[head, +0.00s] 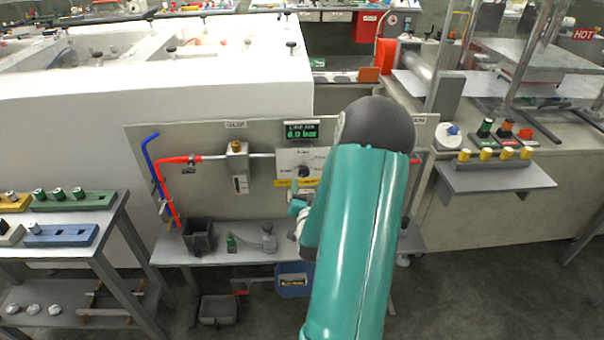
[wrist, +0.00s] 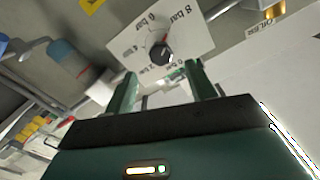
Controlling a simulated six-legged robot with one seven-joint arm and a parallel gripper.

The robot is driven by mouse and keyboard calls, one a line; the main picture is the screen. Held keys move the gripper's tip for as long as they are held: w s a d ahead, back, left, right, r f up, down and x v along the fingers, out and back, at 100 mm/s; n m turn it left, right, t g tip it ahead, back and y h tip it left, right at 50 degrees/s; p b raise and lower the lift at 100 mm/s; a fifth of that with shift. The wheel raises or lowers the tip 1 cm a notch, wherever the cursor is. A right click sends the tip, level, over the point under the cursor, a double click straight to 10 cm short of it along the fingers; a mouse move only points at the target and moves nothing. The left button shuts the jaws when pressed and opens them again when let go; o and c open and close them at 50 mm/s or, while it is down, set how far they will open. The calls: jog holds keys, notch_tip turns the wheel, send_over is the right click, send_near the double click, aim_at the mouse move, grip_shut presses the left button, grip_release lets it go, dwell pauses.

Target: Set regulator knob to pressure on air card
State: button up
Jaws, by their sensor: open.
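The regulator knob (head: 303,171) is a dark round knob on a white dial plate (head: 287,159) on the grey panel. In the wrist view the knob (wrist: 158,52) shows an orange-red mark, with bar figures around it, including 6 bar and 8 bar. My gripper (wrist: 162,76) is open and empty, its two green fingers apart, with the knob just beyond the tips. In the head view my arm hides part of the dial. A green display (head: 301,132) above it gives a bar value I cannot read surely. A yellow strip (head: 285,183) below has unreadable text; I cannot tell whether it is the air card.
Red pipe (head: 180,160) and a brass fitting (head: 237,148) are left of the dial. A dark bin (head: 198,236) and small bottles stand on the shelf (head: 220,257) below. A shelf with yellow-topped knobs (head: 490,177) juts out at right.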

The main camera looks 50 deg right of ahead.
aim_at(304, 173)
jog(key=x, duration=0.7)
jog(key=shift+w+d, duration=0.1)
jog(key=shift+w, duration=0.1)
jog(key=c, duration=1)
